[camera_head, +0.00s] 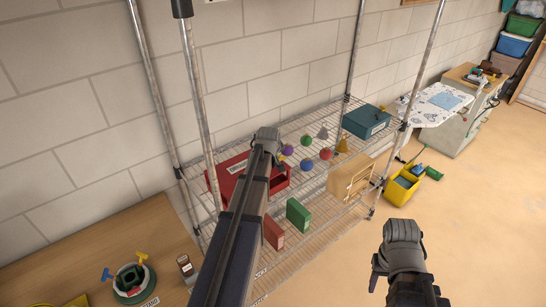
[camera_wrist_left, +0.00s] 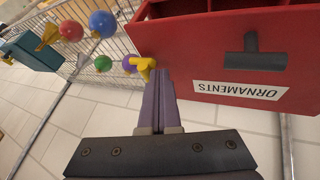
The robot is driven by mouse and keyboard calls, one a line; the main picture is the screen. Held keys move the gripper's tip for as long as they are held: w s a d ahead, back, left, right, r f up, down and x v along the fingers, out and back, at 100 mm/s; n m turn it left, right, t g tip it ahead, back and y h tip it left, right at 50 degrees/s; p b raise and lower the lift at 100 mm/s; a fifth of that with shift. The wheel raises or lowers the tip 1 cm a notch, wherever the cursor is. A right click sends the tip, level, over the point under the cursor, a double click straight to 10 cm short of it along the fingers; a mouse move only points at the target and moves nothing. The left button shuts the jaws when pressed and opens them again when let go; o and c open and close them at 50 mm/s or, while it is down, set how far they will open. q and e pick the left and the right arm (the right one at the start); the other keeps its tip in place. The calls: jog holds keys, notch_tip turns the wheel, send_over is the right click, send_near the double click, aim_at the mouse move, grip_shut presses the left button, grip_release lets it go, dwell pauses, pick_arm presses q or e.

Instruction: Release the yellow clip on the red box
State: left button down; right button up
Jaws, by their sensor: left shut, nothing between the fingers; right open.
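The red box (camera_head: 228,172) stands on the upper wire shelf, partly hidden behind my left arm in the head view. In the left wrist view the red box (camera_wrist_left: 205,45) is close, with an upside-down "ORNAMENTS" label and a dark handle. The yellow clip (camera_wrist_left: 144,67) shows at the box's lower left edge, right beside the tips of my left gripper (camera_wrist_left: 158,74). I cannot tell if they touch. The left gripper is shut with nothing in it. In the head view the clip is hidden. My right gripper (camera_head: 393,240) is open and empty, away from the shelf.
Several coloured ornaments (camera_head: 306,140) and a teal box (camera_head: 366,121) sit right of the red box. A smaller red box (camera_head: 273,232) and a green box (camera_head: 299,214) stand on the lower shelf. A wooden table (camera_head: 105,240) is at left.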

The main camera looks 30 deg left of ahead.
pick_arm(q)
jog(key=shift+w+d+r+g+y+p, duration=0.15)
jog(key=shift+w+r+g+p, duration=0.2)
jog(key=shift+p, duration=0.3)
jog(key=shift+w+r+g+y+p, duration=0.15)
jog(key=shift+w+r+g+p, duration=0.1)
jog(key=shift+r+g+p, duration=0.3)
jog(key=shift+w+d+r+m+g+y+p, duration=0.2)
jog(key=shift+w+r+m+g+y+p, duration=0.15)
jog(key=shift+w+g+p, duration=0.35)
jog(key=shift+w+d+r+m+g+y+p, duration=0.25)
jog(key=shift+w+g+p, duration=0.15)
jog(key=shift+g, duration=0.3)
jog(key=shift+w+d+r+g+y, duration=0.2)
jog(key=shift+w+g+y, duration=0.35)
jog(key=shift+g, duration=0.45)
jog(key=shift+w+d+r, duration=0.15)
jog(key=shift+w+d, duration=0.25)
jog(key=shift+w, duration=0.05)
jog(key=shift+r+p, duration=0.15)
jog(key=shift+p, duration=0.15)
jog(key=shift+r+p, duration=0.65)
